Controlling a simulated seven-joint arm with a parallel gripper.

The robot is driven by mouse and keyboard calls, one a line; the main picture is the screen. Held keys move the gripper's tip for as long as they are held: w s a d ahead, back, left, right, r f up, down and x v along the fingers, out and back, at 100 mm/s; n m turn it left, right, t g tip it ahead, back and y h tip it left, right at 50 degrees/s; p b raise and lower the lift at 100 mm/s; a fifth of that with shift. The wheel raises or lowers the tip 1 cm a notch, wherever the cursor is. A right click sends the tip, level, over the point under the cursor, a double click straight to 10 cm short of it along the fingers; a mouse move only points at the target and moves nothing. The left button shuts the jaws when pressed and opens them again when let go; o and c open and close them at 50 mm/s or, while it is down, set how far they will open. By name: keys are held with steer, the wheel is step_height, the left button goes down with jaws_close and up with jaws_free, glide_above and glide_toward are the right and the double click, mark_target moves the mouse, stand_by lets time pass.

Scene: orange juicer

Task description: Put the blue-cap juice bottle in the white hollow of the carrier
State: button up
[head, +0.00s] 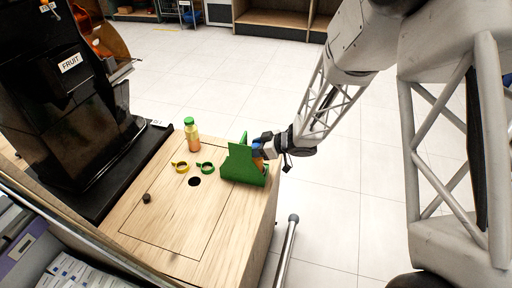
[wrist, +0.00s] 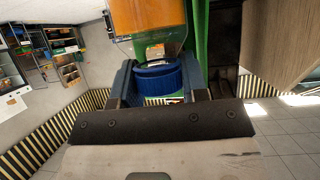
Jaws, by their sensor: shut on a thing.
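The blue-cap juice bottle (wrist: 150,18), with orange juice, is held by its blue cap (wrist: 158,80) between the two fingers of my gripper (wrist: 158,88) in the wrist view. In the head view my gripper (head: 263,146) is at the right side of the green carrier (head: 240,166), and only a little of the bottle shows behind the carrier's wall. A green part of the carrier (wrist: 201,40) is close beside the bottle in the wrist view. The white hollow is hidden. I cannot tell whether the bottle rests in the carrier.
A green-cap juice bottle (head: 192,136) stands on the wooden counter (head: 150,235). A yellow ring (head: 180,167) and a green ring (head: 205,168) lie near a dark hole (head: 194,182). The black juicer (head: 70,90) stands left. A metal rail (head: 286,250) is right of the counter.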

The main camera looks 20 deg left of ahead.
steer(key=o, duration=1)
steer(key=shift+r, duration=0.15)
steer(key=shift+d+r, duration=0.25)
steer(key=shift+d, duration=0.15)
steer(key=shift+v, duration=5.55)
